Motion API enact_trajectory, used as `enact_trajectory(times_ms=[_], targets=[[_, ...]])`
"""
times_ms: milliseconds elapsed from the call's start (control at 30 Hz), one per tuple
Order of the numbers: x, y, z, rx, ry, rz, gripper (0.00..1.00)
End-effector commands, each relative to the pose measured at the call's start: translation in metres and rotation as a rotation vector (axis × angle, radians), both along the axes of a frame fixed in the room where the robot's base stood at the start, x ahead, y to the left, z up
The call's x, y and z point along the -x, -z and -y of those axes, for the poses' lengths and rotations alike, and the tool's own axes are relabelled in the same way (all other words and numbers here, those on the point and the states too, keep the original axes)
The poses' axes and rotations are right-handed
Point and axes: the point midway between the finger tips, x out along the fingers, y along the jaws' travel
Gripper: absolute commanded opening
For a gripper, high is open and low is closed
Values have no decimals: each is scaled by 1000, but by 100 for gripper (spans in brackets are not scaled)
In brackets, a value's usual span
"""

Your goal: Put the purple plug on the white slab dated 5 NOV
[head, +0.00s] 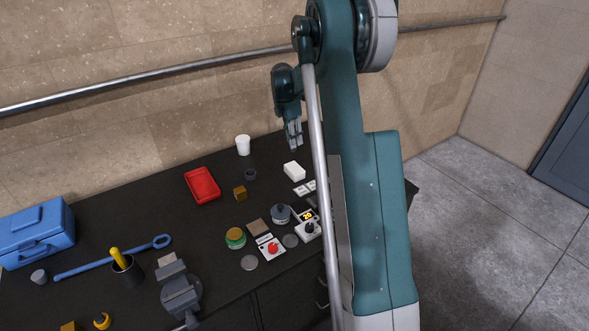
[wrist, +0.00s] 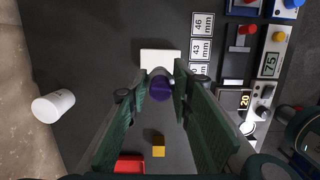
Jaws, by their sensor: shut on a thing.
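The purple plug (wrist: 161,88) is between the fingertips of my gripper (wrist: 158,92) in the wrist view. My gripper is shut on it. A white slab (wrist: 160,59) lies just beyond the fingertips, partly hidden by the plug and a finger. In the head view my gripper (head: 294,146) hangs in the air above and behind the white slab (head: 293,171), which lies on the black bench. I cannot make out a date on the slab. The plug is too small to tell in the head view.
Size cards (wrist: 202,48) lie beside the slab, near devices with displays (head: 307,216). A white cup (head: 243,145), red tray (head: 202,185), dark ring-like piece (head: 250,174) and brown cube (head: 239,193) stand to the left. The bench around the slab's left side is clear.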

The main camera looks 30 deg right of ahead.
Motion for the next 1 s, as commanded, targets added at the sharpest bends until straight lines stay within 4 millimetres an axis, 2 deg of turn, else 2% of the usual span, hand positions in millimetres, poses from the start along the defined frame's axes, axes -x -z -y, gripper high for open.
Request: enact_trajectory(times_ms=[133,567,1000], targets=[[1,-1,8,1,-2,0,10],[1,3,8,1,-3,1,10],[0,54,8,1,-3,1,10]])
